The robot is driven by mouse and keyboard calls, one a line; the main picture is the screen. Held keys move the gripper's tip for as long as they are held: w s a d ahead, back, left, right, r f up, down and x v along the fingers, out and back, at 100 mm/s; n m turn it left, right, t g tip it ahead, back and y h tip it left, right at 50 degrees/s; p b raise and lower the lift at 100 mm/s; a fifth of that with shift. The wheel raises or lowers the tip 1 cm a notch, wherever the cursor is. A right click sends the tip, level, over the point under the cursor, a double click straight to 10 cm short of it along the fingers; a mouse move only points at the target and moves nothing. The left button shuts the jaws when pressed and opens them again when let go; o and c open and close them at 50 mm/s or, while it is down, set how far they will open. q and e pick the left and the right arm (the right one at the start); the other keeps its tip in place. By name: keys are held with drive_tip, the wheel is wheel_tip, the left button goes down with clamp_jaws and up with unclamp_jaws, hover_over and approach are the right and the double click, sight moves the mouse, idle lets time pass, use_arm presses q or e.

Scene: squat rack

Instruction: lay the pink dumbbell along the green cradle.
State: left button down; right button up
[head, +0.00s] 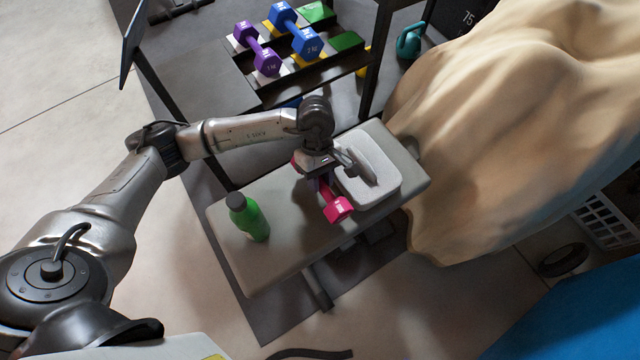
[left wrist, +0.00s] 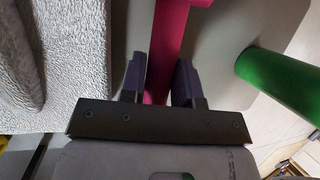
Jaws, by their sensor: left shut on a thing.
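The pink dumbbell (head: 338,209) is at the grey bench, beside a folded light towel. My left gripper (head: 320,180) reaches down over it and is shut on its handle. The left wrist view shows the pink handle (left wrist: 170,40) between the two dark fingers (left wrist: 160,78). I cannot tell whether the dumbbell touches the bench. The green cradle shows as two green pads on the rack, a near one (head: 346,41) and a far one (head: 316,12), with nothing lying on them. My right gripper is not in view.
A purple dumbbell (head: 257,49) and a blue dumbbell (head: 297,31) lie on the rack left of the green pads. A green bottle (head: 247,217) stands on the bench (head: 285,262). The towel (head: 370,172) lies right of my gripper. A dark rack post (head: 378,60) rises right of the pads.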

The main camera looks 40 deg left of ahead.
use_arm(q)
wheel_tip(320, 180, down, 3)
drive_tip(key=shift+r+b, duration=0.2)
drive_tip(key=shift+b, duration=0.45)
drive_tip(key=c, duration=0.8)
unclamp_jaws()
drive_tip(key=shift+f, duration=0.15)
drive_tip(key=shift+c, duration=0.2)
drive_tip(key=p+v, duration=0.6)
drive_tip(key=v, duration=0.4)
drive_tip(key=shift+r, duration=0.4)
drive_tip(key=shift+o, duration=0.3)
drive_tip(key=shift+p+v, duration=0.4)
drive_tip(key=shift+v, duration=0.45)
